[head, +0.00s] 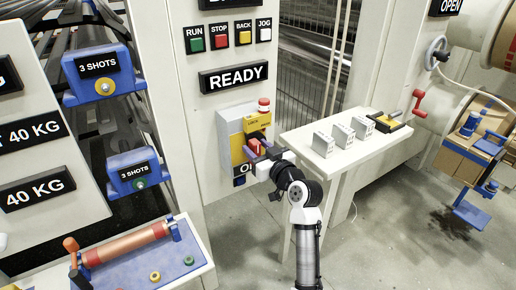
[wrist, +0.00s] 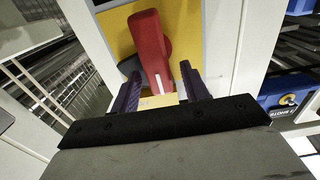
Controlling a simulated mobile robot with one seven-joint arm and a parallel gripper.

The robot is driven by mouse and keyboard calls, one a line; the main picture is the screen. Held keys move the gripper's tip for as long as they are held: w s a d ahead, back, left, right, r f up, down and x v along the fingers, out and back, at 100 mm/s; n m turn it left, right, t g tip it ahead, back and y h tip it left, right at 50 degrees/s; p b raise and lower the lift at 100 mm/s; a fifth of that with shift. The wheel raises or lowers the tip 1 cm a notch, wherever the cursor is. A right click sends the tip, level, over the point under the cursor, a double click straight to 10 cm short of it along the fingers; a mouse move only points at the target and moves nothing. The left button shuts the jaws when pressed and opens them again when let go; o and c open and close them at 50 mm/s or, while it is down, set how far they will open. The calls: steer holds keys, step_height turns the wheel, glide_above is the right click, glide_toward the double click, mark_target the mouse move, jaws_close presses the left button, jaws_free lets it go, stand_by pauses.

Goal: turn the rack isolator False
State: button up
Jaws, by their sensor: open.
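The rack isolator is a grey box (head: 224,140) with a yellow plate and a red rotary handle (head: 257,142) on the white post. In the wrist view the red handle (wrist: 150,40) stands on the yellow plate (wrist: 117,35), tilted slightly, with a white mark at its near end. My gripper (head: 262,153) is right at the handle. In the wrist view my gripper (wrist: 158,85) is open, its two dark fingers on either side of the handle's near end. I cannot tell whether they touch it.
A READY sign (head: 233,77) and several push buttons are higher up. A white shelf (head: 345,140) with grey blocks stands close on the right.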

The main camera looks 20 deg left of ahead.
steer(key=shift+c, duration=0.2)
steer(key=c, duration=0.9)
steer(key=shift+c, duration=0.2)
